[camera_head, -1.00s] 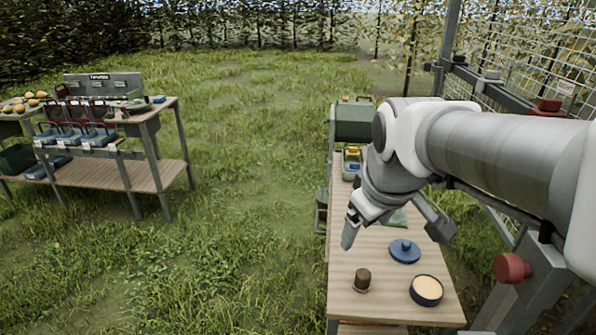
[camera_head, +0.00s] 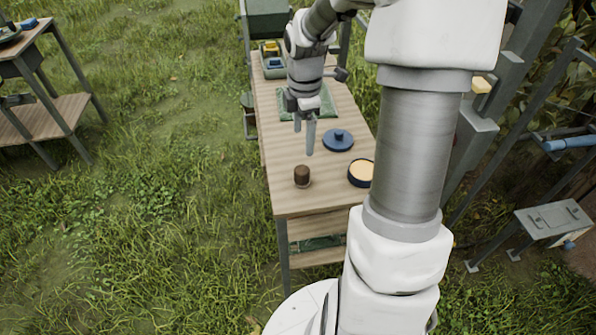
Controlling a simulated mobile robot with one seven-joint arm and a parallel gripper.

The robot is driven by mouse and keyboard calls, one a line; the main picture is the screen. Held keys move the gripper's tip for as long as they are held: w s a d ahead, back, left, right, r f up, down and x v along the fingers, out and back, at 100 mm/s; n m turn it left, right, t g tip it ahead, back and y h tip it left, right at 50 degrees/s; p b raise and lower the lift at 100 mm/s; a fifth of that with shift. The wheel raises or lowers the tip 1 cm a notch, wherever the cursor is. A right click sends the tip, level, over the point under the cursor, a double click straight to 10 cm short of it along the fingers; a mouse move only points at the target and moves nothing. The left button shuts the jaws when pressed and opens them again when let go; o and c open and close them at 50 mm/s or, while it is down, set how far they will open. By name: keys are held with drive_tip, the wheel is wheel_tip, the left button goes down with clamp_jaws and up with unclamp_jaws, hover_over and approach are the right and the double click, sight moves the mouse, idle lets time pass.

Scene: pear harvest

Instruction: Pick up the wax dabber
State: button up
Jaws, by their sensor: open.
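The wax dabber (camera_head: 302,176) appears as a short, dark brown, upright piece near the front left of the wooden table. A round tin of pale wax (camera_head: 361,173) stands to its right, partly hidden by my arm. Its blue lid (camera_head: 338,140) with a knob lies behind, flat on the table. My gripper (camera_head: 304,138) points down above the table, behind and above the dabber. Its fingers are apart and nothing shows between them.
The wooden table (camera_head: 285,200) has a green cloth (camera_head: 290,104) farther back and a small tray (camera_head: 271,62) with yellow and blue items. A green box (camera_head: 267,18) stands at the far end. Another bench (camera_head: 60,103) is at the left. Metal framework is at the right.

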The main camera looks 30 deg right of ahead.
sight(302, 169)
wheel_tip(302, 169, down, 8)
drive_tip(key=shift+w+f+b, duration=0.15)
drive_tip(key=shift+f+b, duration=0.05)
drive_tip(key=shift+b, duration=0.25)
wheel_tip(302, 169, down, 5)
drive_tip(key=shift+a+f+b, duration=0.1)
drive_tip(key=shift+f+b, duration=0.05)
drive_tip(key=shift+b, duration=0.25)
clamp_jaws()
drive_tip(key=shift+r, duration=0.2)
drive_tip(key=shift+r, duration=0.25)
drive_tip(key=r, duration=0.2)
drive_tip(key=r+p, duration=0.1)
drive_tip(key=r, duration=0.1)
drive_tip(key=shift+s+d, duration=0.2)
drive_tip(key=shift+d, duration=0.15)
drive_tip(key=s+d+r+p, duration=0.1)
drive_tip(key=s+d+r, duration=0.5)
drive_tip(key=d, duration=0.2)
drive_tip(key=shift+s+d, duration=0.35)
drive_tip(key=shift+s, duration=0.05)
drive_tip(key=shift+r, duration=0.1)
